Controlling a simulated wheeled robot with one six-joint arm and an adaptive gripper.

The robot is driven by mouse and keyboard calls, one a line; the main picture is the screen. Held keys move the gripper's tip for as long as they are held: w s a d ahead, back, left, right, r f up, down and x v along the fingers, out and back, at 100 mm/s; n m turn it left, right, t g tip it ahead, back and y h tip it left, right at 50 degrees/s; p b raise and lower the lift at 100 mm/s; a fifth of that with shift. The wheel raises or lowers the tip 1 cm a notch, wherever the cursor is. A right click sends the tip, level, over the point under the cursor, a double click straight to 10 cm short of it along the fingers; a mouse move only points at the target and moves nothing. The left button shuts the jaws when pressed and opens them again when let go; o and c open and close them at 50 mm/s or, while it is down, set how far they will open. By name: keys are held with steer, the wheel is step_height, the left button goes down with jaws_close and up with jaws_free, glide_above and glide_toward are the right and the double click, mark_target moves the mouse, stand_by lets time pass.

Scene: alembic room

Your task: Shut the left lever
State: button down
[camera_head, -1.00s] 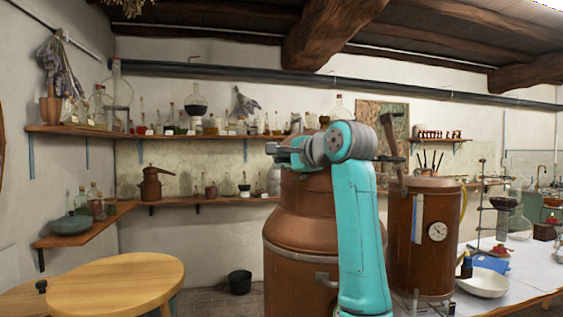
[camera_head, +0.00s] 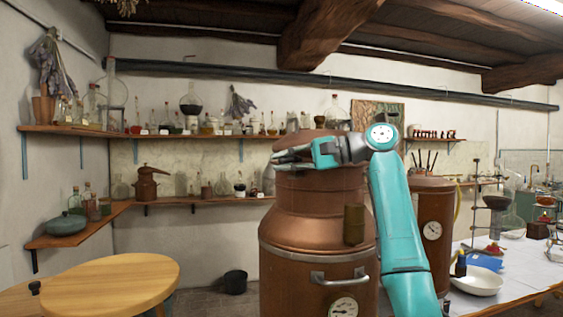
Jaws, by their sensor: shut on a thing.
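The large left copper still (camera_head: 305,222) stands in front of me, with a domed top, a metal handle (camera_head: 338,274) and a round dial (camera_head: 343,307). My gripper (camera_head: 284,158) is at the upper left of its neck, pointing left. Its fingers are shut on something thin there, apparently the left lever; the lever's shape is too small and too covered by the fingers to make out. A small olive-brown cylinder (camera_head: 354,224) shows at the still's right shoulder. My arm crosses in front of the right copper still (camera_head: 432,211) and hides its left side.
A round wooden table (camera_head: 105,285) is at the lower left, with a dark bucket (camera_head: 235,282) on the floor beyond it. A white-topped table (camera_head: 510,262) with a white bowl (camera_head: 478,281) is at the right. Shelves of glassware (camera_head: 200,133) line the back wall.

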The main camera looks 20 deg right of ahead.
steer(key=shift+s+d+n+g+y, duration=0.1)
steer(key=shift+n+g+y, duration=0.2)
steer(key=shift+n+g, duration=0.2)
steer(key=shift+f, duration=0.1)
steer(key=c, duration=1.1)
jaws_free()
steer(key=shift+c, duration=0.2)
steer(key=v, duration=1.2)
steer(key=shift+d, duration=0.1)
